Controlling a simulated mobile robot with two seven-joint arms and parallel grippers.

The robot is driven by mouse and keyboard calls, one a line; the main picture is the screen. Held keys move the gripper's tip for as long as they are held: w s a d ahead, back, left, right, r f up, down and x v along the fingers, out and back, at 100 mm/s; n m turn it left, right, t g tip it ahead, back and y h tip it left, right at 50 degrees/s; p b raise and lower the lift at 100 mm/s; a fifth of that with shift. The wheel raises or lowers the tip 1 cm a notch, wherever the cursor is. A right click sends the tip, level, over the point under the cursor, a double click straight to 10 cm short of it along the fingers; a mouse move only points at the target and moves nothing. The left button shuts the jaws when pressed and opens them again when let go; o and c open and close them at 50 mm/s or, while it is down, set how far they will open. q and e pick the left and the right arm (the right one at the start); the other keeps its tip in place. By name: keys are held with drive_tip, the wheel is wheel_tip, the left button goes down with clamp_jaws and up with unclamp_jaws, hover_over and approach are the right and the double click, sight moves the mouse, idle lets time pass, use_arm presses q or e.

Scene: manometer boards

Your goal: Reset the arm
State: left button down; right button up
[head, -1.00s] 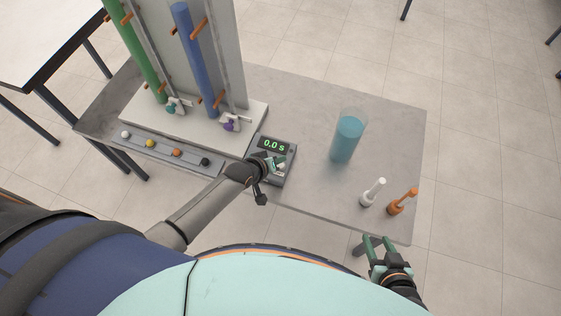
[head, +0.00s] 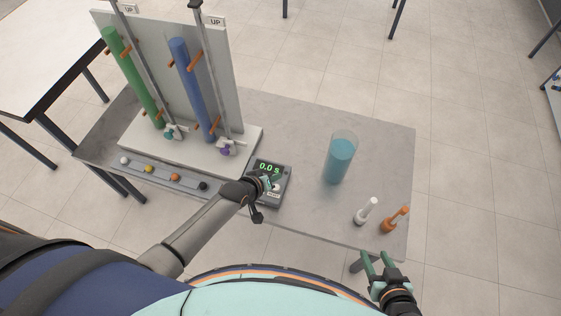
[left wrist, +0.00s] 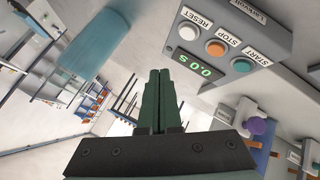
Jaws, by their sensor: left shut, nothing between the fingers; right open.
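My left gripper (head: 270,183) is shut and empty. In the head view it is over the front part of the grey timer box (head: 277,192), and I cannot tell whether it touches it. The timer reads 0.0 s. In the left wrist view, the shut fingers (left wrist: 160,85) are in the middle and the timer (left wrist: 235,50) shows RESET, STOP and START buttons, apart from the fingertips in the picture. My right gripper (head: 378,262) is open and empty, beyond the table's front right edge.
The grey table (head: 300,125) holds a board with a green tube (head: 130,75) and a blue tube (head: 192,90). Several small balls (head: 149,169) lie in a front strip.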

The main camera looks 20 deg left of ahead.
use_arm(q)
drive_tip(key=s+a+r+m, duration=0.1)
drive_tip(key=s+r+m, duration=0.2)
drive_tip(key=s, duration=0.5)
drive_tip(key=s+a+r+m, duration=0.2)
drive_tip(key=s+r+m, duration=0.1)
drive_tip(key=s, duration=0.6)
drive_tip(key=shift+s+m+t+y, duration=0.3)
drive_tip(key=shift+m+t+y, duration=0.1)
drive_tip(key=shift+m, duration=0.2)
